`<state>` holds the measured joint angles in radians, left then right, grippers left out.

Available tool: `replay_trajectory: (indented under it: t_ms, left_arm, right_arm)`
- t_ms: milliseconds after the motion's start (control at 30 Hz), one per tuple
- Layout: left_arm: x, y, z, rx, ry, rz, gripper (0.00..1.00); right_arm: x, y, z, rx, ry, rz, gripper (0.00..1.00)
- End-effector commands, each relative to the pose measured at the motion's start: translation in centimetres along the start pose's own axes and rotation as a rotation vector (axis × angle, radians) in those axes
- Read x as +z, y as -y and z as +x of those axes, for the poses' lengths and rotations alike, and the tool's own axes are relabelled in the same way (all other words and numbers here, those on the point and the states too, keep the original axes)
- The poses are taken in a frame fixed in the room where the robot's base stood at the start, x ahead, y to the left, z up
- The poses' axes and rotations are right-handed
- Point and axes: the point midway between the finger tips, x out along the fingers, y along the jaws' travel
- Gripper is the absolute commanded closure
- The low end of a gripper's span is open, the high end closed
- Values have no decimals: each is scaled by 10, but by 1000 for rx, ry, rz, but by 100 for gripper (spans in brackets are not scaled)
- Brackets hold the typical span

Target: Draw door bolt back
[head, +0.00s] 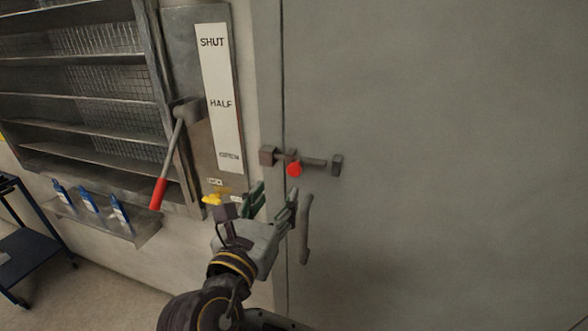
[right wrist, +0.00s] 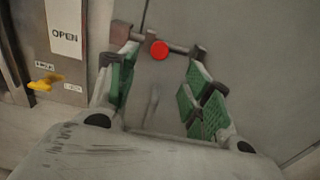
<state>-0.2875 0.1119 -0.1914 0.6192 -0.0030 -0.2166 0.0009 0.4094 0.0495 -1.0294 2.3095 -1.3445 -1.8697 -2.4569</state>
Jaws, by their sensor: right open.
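The door bolt (head: 314,162) is a grey horizontal bar on the grey door (head: 430,120), with a round red knob (head: 294,169). Its left end sits in a block (head: 267,156) at the door's left edge, and another bracket (head: 337,165) is at its right. My right gripper (head: 275,197) is open and empty, below and left of the red knob. In the right wrist view, the red knob (right wrist: 159,50) shows beyond and between the open green-padded fingers (right wrist: 160,88), apart from them. My left gripper is not in view.
A vertical door handle (head: 305,228) is just right of my right gripper. Left are a lever with a red grip (head: 158,194), a SHUT/HALF/OPEN plate (head: 219,95), a yellow knob (head: 211,199), and a shelf with blue bottles (head: 89,201). The door's right side is clear.

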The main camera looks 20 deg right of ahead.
Motion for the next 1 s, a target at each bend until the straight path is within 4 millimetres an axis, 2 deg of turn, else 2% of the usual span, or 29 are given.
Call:
replay_trajectory:
  t_ms: [700,1000]
  left_arm:
    - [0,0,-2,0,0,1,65]
    - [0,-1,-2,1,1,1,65]
  right_arm:
    - [0,1,92,-3,2,-1,50]
    - [0,0,120,-2,0,-2,50]
